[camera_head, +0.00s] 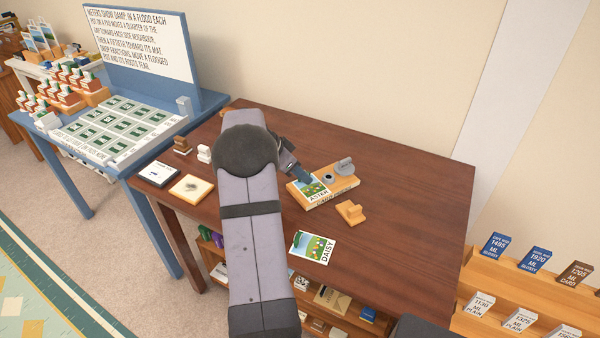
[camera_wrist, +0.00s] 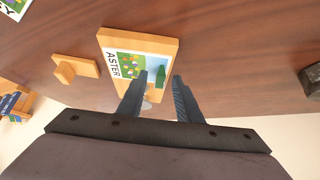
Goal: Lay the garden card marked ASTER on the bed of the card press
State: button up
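The garden card marked ASTER (camera_head: 316,190) lies flat on the wooden bed of the card press (camera_head: 345,188), toward its left end. In the wrist view the ASTER card (camera_wrist: 125,67) shows on the pale wooden press (camera_wrist: 160,43), its far part partly hidden by a finger. My gripper (camera_head: 303,174) is close above the card and the press. In the wrist view my gripper (camera_wrist: 161,76) has its two fingers apart. A dark green shape shows between the fingertips; I cannot tell whether it is part of the card's picture.
A DAISY card (camera_head: 312,247) lies near the table's front edge. A wooden block with a grip (camera_head: 350,212) stands in front of the press. Stamps (camera_head: 183,145) and two pads (camera_head: 191,187) are at the left. The table's right side (camera_head: 425,210) is clear.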

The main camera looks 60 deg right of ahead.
jog(key=shift+p+v, duration=0.6)
jog(key=shift+v, duration=2.8)
jog(key=w+a+f+n+t+y, duration=0.15)
jog(key=a+n, duration=0.25)
jog(key=a, duration=0.4)
jog(key=w+a+n, duration=0.3)
jog(key=a, duration=0.5)
jog(key=w+a+f+n+t+y, duration=0.1)
jog(key=w+a+n, duration=0.25)
jog(key=a, duration=0.45)
jog(key=s+a+f+n+y, duration=0.1)
jog(key=s+a+n, duration=0.25)
jog(key=a, duration=0.45)
jog(key=s+a+f+n+y, duration=0.1)
jog(key=s+a+n, duration=0.2)
jog(key=a+n, duration=0.3)
jog(key=s+a+f+n+y, duration=0.2)
jog(key=s+a+n, duration=0.15)
jog(key=a, duration=0.55)
notch_tip(320, 180, up, 12)
jog(key=s+a+p, duration=0.1)
jog(key=p, duration=1.1)
jog(key=shift+s+r+t, duration=0.25)
jog(key=shift+s+t, duration=0.05)
jog(key=shift+t, duration=0.15)
